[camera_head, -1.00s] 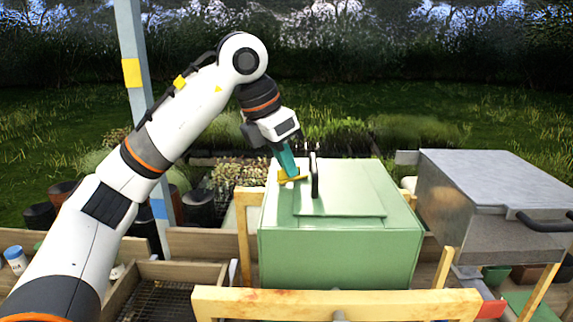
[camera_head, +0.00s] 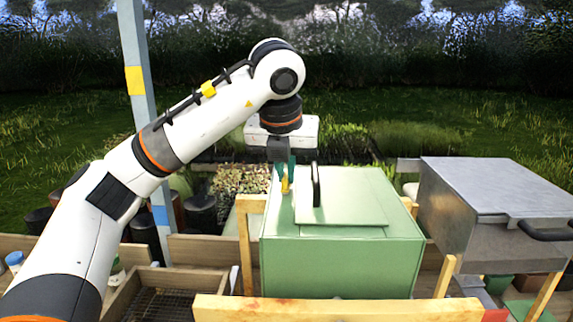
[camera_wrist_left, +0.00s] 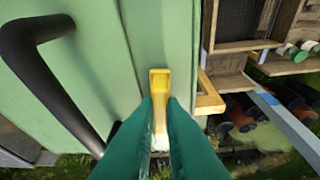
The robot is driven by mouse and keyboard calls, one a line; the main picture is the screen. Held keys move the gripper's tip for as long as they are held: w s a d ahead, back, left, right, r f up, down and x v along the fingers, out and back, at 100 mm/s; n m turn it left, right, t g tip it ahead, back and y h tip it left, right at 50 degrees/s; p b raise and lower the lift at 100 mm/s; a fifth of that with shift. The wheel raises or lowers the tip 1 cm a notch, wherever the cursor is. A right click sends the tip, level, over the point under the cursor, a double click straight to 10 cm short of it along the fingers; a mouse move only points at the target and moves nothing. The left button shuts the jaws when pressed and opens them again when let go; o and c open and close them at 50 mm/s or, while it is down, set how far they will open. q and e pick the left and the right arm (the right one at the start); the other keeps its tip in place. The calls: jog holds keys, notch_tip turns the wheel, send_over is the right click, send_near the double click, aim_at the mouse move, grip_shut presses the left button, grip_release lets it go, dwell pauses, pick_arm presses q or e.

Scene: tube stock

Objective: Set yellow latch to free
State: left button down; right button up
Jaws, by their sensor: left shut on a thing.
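The yellow latch (camera_head: 285,186) is on top of the green box (camera_head: 340,265), at the left of its black handle (camera_head: 316,184). In the left wrist view the latch (camera_wrist_left: 159,84) lies between the green fingertips of my left gripper (camera_wrist_left: 160,108) and sticks out past them, roughly parallel to the lid's edge. My left gripper (camera_head: 284,177) points down from above and is shut on the latch. The fingers hide part of the latch. The black handle also shows in the left wrist view (camera_wrist_left: 48,82), apart from the fingers. My right gripper is not in view.
A metal box (camera_head: 495,205) with a black handle stands at the right. A wooden bar (camera_head: 330,309) runs across the front of the green box. A wooden tray (camera_head: 165,280) with a mesh bottom is at the left. A pale post (camera_head: 137,100) rises behind my left arm.

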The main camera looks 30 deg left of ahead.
pick_arm(q)
jog(key=shift+r+n+y, duration=0.1)
jog(key=shift+n+y, duration=0.2)
jog(key=shift+n, duration=0.4)
jog(key=shift+p, duration=0.35)
jog(key=c, duration=1.5)
grip_release()
jog(key=shift+a, duration=0.1)
jog(key=b+v, duration=0.1)
jog(key=v, duration=1.1)
jog(key=shift+w, duration=0.15)
